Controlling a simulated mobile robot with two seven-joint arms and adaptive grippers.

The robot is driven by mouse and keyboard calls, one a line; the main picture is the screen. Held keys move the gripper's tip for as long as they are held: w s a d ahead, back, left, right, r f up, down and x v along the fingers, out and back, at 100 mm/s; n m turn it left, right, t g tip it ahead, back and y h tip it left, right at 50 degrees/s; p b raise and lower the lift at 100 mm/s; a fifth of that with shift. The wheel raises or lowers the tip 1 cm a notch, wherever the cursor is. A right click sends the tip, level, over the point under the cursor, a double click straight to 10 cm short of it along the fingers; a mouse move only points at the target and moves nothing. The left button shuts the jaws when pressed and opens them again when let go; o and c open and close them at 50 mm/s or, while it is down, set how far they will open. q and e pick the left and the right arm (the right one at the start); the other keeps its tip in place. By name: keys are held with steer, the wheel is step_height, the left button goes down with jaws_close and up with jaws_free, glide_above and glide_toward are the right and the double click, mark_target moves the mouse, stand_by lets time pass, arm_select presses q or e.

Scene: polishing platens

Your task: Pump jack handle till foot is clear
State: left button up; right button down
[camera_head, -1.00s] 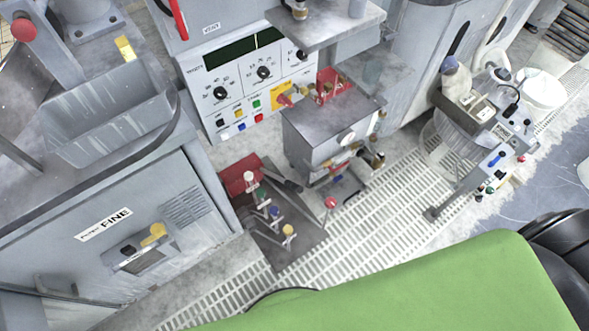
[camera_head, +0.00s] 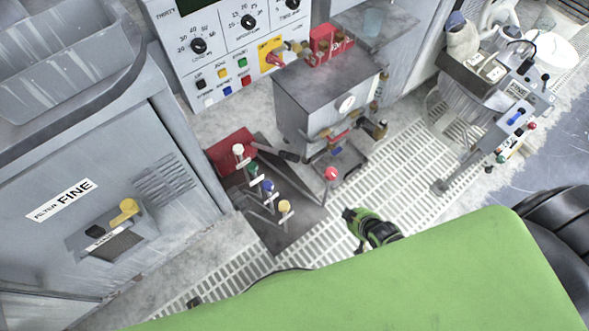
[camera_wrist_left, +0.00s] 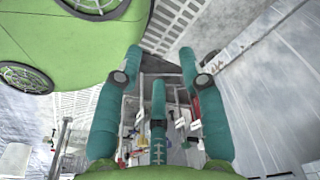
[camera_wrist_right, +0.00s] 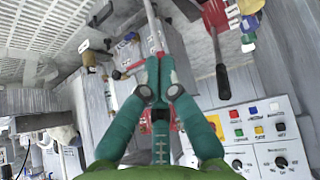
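A red plate with a bar and a black grip, which I take for the jack handle (camera_wrist_right: 222,85), shows in the right wrist view, right of my right gripper and apart from it. In the head view the red plate (camera_head: 230,151) lies beside levers with white, green, blue and yellow knobs (camera_head: 285,206). Which foot is meant is unclear.
A grey metal box (camera_head: 328,95) stands beside the levers. A filter cabinet (camera_head: 95,190) is at left, and a control panel (camera_head: 230,45) is behind. A polishing station (camera_head: 470,100) stands at right. Pale floor grating (camera_head: 410,170) is open between them.

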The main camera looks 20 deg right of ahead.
mark_target(295, 160)
steer(key=w+a+r+n+t+y+b, duration=0.1)
steer(key=w+r+t+b, duration=0.1)
steer(key=w+b, duration=0.35)
steer(key=w+a+r+t+y+b, duration=0.1)
steer(key=w+t+b, duration=0.1)
steer(key=w+b, duration=0.3)
arm_select(q)
steer(key=w+d+f+t+b, duration=0.1)
steer(key=w+f+b, duration=0.4)
steer(key=w+b, duration=0.2)
steer(key=shift+w+f, duration=0.3)
steer(key=shift+w, duration=0.4)
arm_select(e)
steer(key=w+a+r+n+t+y, duration=0.2)
steer(key=a+r, duration=0.4)
steer(key=r, duration=0.3)
steer(key=shift+w+n+t+y, duration=0.3)
steer(key=shift+w+y, duration=0.4)
steer(key=shift+y, duration=0.1)
steer(key=shift+a, duration=0.1)
